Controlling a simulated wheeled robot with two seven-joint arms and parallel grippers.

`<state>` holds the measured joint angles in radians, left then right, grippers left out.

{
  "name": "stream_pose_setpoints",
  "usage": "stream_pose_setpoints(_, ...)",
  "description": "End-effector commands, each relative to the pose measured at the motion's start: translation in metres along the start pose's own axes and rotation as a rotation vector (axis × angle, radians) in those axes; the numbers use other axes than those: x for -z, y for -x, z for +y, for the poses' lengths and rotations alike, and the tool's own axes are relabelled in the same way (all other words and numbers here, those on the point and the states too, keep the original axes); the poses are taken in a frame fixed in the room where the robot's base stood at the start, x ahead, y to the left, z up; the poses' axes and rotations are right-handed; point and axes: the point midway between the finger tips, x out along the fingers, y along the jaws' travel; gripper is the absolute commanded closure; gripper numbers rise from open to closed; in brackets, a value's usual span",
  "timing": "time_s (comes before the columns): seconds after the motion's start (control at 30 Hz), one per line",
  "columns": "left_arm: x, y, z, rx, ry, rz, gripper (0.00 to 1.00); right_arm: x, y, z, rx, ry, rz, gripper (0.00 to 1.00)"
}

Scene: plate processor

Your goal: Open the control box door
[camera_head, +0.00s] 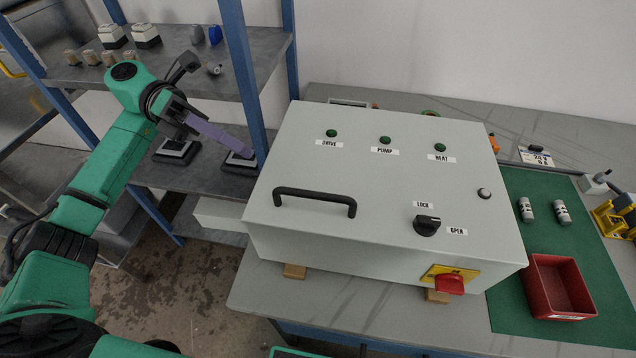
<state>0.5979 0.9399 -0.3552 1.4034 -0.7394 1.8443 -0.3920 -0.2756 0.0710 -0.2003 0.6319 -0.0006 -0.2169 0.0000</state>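The control box (370,180) is a light grey cabinet on the bench, its door face tilted up and shut. The door has a black bar handle (315,194) at its left. A black rotary knob (427,225) sits at lower right, between LOCK (423,204) and OPEN (457,231) labels; I cannot tell surely which it points at. My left gripper (222,135) is over the shelf, left of the box and apart from handle and knob. My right gripper is not in view.
A blue shelf post (243,75) stands close by my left gripper. A red switch (449,284) sticks out from the box's front. A red bin (557,287) and two small cylinders (561,211) are on the green mat at right. The bench front (340,305) is clear.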

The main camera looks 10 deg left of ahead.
Motion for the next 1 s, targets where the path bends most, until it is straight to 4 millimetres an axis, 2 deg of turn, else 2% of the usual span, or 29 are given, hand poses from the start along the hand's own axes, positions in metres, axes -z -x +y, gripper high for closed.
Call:
stream_pose_setpoints(0.07, 0.002, -0.007, -0.003, -0.002, -0.002, 0.017, 0.73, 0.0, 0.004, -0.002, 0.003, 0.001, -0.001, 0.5)
stream_pose_setpoints(0.17, 0.0, -0.025, -0.005, 0.003, -0.001, 0.013, 0.73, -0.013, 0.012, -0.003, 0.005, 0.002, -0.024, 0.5)
stream_pose_setpoints(0.3, 0.0, -0.062, -0.007, 0.006, 0.0, 0.011, 0.73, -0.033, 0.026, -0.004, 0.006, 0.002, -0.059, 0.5)
stream_pose_setpoints(0.5, -0.001, -0.114, -0.007, 0.006, 0.001, 0.007, 0.73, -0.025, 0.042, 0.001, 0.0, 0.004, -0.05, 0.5)
stream_pose_setpoints(0.6, 0.0, -0.131, -0.005, 0.005, 0.002, 0.005, 0.73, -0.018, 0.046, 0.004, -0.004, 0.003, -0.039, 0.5)
stream_pose_setpoints(0.73, 0.001, -0.142, -0.003, 0.003, 0.002, 0.004, 0.73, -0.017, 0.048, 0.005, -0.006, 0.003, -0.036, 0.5)
stream_pose_setpoints(0.97, 0.001, -0.143, -0.002, 0.002, 0.002, 0.003, 0.73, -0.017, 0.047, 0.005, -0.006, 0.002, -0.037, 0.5)
stream_pose_setpoints(1.0, 0.001, -0.143, -0.002, 0.002, 0.002, 0.003, 0.88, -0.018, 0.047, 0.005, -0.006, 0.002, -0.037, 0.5)
